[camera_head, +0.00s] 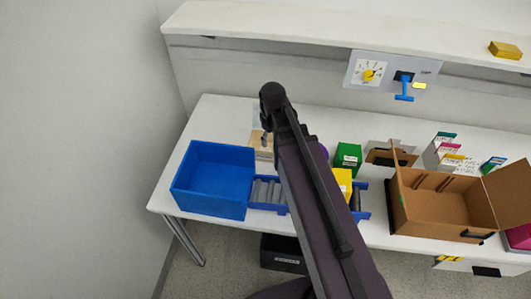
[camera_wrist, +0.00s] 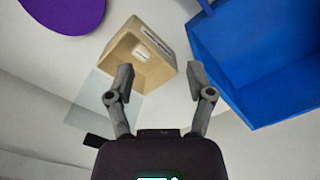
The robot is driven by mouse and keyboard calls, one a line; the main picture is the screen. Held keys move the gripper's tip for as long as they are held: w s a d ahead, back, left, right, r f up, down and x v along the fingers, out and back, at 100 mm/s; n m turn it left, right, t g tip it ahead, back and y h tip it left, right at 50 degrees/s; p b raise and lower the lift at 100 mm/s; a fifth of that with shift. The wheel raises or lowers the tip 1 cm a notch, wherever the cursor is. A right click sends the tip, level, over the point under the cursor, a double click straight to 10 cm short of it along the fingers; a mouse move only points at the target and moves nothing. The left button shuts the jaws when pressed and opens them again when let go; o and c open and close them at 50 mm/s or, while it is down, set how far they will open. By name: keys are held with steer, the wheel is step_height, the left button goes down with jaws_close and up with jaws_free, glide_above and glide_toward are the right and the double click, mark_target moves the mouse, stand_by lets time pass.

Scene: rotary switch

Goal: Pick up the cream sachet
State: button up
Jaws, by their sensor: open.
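In the head view the cream sachet (camera_head: 258,153) is partly hidden by my arm's end. My gripper (camera_wrist: 160,78) is open and empty, its two fingers spread apart.
A blue bin (camera_head: 212,205) stands close by on the left of the table. A purple round thing (camera_wrist: 65,12) and a pale translucent sheet (camera_wrist: 98,98) lie near the packet. A green box (camera_head: 347,158) and open cardboard box (camera_head: 440,213) stand to the right.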

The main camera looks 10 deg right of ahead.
steer(key=w+f+n+b, duration=0.2)
steer(key=w+n, duration=0.6)
steer(key=w, duration=0.1)
steer(key=shift+w+f, duration=0.25)
steer(key=shift+f, duration=0.15)
steer(key=shift+f, duration=0.1)
steer(key=b, duration=0.9)
glide_above(265, 149)
step_height(265, 149, down, 8)
steer(key=shift+s+f, duration=0.15)
steer(key=shift+f, duration=0.1)
steer(key=shift+f+b, duration=2.6)
steer(key=shift+c, duration=0.2)
steer(key=c, duration=0.5)
